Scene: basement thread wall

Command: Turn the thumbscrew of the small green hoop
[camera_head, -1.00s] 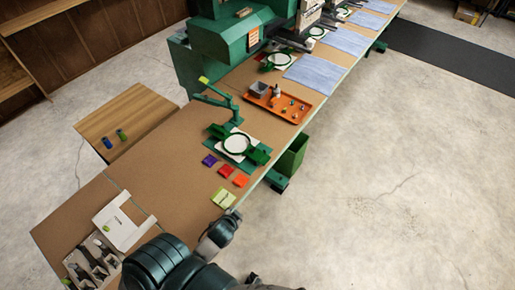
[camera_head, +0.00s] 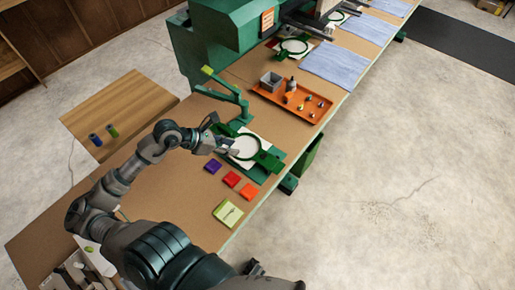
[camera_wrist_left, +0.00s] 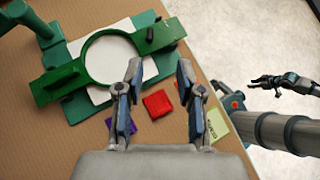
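A green hoop (camera_head: 245,147) sits around white cloth in a green holder on the brown bench. In the left wrist view the hoop (camera_wrist_left: 87,58) is held between two green arms. A small dark upright knob (camera_wrist_left: 150,34) shows on the right-hand green arm; I cannot tell whether it is the thumbscrew. My left gripper (camera_head: 230,147) is at the hoop's left side in the head view. In the left wrist view its fingers (camera_wrist_left: 160,78) are apart and empty, near the hoop's lower edge. My right gripper (camera_wrist_left: 262,84) shows small at the right, over the floor, fingers apart.
Purple (camera_head: 213,163), red (camera_head: 231,179), orange (camera_head: 248,190) and lime (camera_head: 228,213) squares lie in front of the holder. A green jointed stand (camera_head: 222,88) rises behind. An orange tray (camera_head: 290,108) with small items is further along. More hoops (camera_head: 294,46) stand beyond.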

